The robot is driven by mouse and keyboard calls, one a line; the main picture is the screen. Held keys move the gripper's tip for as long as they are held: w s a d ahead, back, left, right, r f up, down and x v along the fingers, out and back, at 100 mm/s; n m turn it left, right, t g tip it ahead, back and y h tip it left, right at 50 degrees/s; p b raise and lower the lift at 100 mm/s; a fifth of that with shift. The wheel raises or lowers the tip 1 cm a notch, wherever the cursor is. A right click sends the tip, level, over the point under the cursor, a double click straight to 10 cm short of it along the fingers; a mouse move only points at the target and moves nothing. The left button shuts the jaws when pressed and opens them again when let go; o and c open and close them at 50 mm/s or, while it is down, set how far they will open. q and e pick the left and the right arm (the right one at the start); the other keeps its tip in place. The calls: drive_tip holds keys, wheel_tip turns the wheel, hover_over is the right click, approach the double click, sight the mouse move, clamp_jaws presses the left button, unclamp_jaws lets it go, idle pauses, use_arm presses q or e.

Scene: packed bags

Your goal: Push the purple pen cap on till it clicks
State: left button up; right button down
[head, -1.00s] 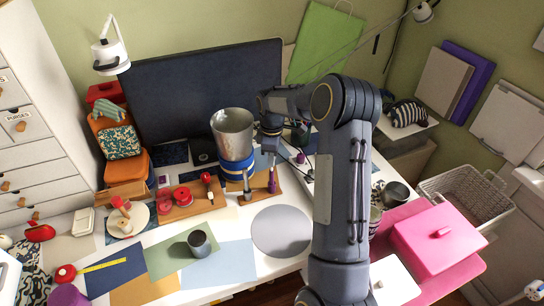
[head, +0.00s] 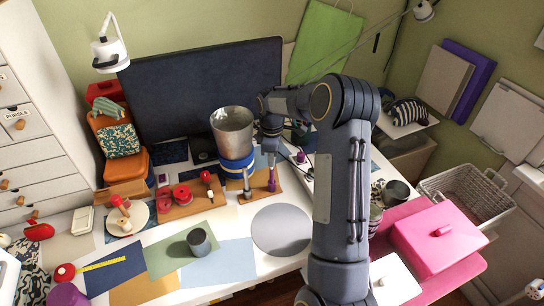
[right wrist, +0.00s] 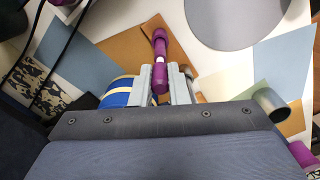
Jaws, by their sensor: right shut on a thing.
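My right gripper (head: 271,150) points down over a wooden board (head: 262,197) in front of the monitor. In the right wrist view its two fingers (right wrist: 160,70) are shut on the purple pen cap (right wrist: 160,82). Beyond the fingertips is the purple pen (right wrist: 159,42), in line with the cap. A short white band shows between the two purple parts. In the head view the purple pen (head: 272,182) stands upright on the board under the gripper. The gripper hides the cap there. My left gripper is not in view.
A metal cup on a blue-and-yellow roll (head: 236,166) stands close left of the gripper. A metal post (head: 246,183) stands on the board. A grey disc (head: 282,231) and a dark cup (head: 199,242) lie towards the front. A pink box (head: 437,240) is at right.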

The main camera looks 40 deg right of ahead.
drive_tip(key=shift+f+b, duration=0.75)
drive_tip(key=shift+f, duration=0.5)
drive_tip(key=c, duration=1.3)
unclamp_jaws()
drive_tip(key=shift+r, duration=0.2)
